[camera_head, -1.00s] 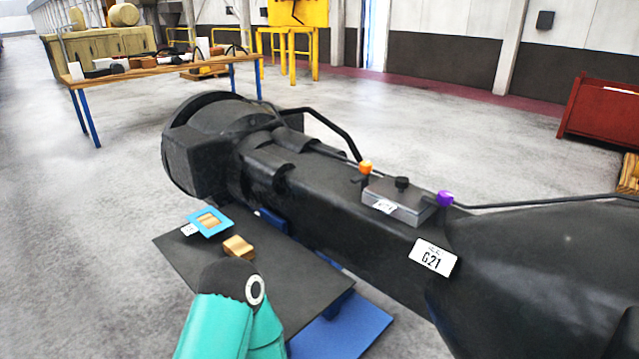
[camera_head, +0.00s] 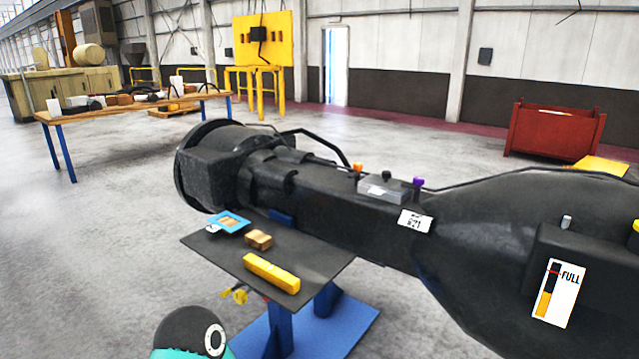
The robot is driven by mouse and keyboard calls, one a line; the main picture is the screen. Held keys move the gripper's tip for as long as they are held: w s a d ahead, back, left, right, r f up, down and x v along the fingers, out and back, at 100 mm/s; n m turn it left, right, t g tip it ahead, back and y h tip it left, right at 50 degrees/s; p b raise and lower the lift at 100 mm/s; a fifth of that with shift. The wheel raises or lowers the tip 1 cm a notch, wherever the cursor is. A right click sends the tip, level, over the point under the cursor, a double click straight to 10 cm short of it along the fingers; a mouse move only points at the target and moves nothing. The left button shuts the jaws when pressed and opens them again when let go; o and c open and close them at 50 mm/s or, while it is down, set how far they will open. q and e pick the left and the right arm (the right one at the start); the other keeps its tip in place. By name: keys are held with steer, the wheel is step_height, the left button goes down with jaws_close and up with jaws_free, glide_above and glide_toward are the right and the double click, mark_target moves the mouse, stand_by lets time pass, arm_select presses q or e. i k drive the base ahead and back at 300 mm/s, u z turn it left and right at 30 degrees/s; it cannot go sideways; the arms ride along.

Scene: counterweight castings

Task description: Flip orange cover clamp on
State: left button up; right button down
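The orange cover clamp (camera_head: 357,167) is a small orange knob standing up at the left end of a grey box cover (camera_head: 385,188) on top of the large black casting (camera_head: 335,212). A similar purple clamp (camera_head: 418,182) stands at the cover's right end. A small dark knob sits on top of the cover between them. The clamps are too small to tell whether they are latched. Neither gripper is in view; only a black and teal link of my arm shows at the bottom left, well short of the casting.
A dark shelf (camera_head: 222,259) on a blue stand holds a blue-framed piece (camera_head: 229,222), a wooden block (camera_head: 258,239) and a yellow bar (camera_head: 271,273). A gauge label (camera_head: 557,293) is on the casting's right. A workbench (camera_head: 130,109) and red bin (camera_head: 553,134) stand behind. Floor at left is clear.

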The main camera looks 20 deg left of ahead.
mark_target(357, 166)
steer(key=z, duration=4.1)
steer(key=i, duration=0.1)
steer(key=u, duration=5.35)
steer(key=i, duration=1)
steer(key=z, duration=0.1)
